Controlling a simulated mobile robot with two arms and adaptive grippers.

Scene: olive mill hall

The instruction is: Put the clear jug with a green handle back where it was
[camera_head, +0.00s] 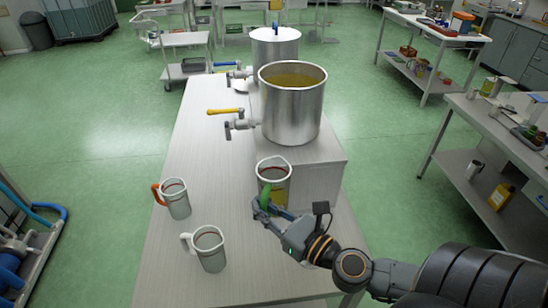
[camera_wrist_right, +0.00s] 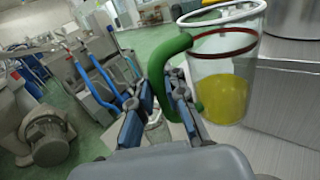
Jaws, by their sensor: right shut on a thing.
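The clear jug with a green handle (camera_head: 273,172) is at the front of the steel block on the table, with yellow-green liquid in its lower part. My right gripper (camera_head: 262,207) is shut on its green handle. The jug (camera_wrist_right: 226,65) also shows upright in the right wrist view, with a dark red ring below its rim, and the gripper fingers (camera_wrist_right: 165,100) are around the handle. I cannot tell whether the jug's base touches the table. My left gripper is not in view.
A jug with an orange handle (camera_head: 177,199) and a jug with a white handle (camera_head: 210,250) stand on the table's left side (camera_head: 190,140). A large open steel tank (camera_head: 291,110) with a yellow-handled tap (camera_head: 226,112) stands on the block (camera_head: 320,160). A lidded tank (camera_head: 275,47) is behind.

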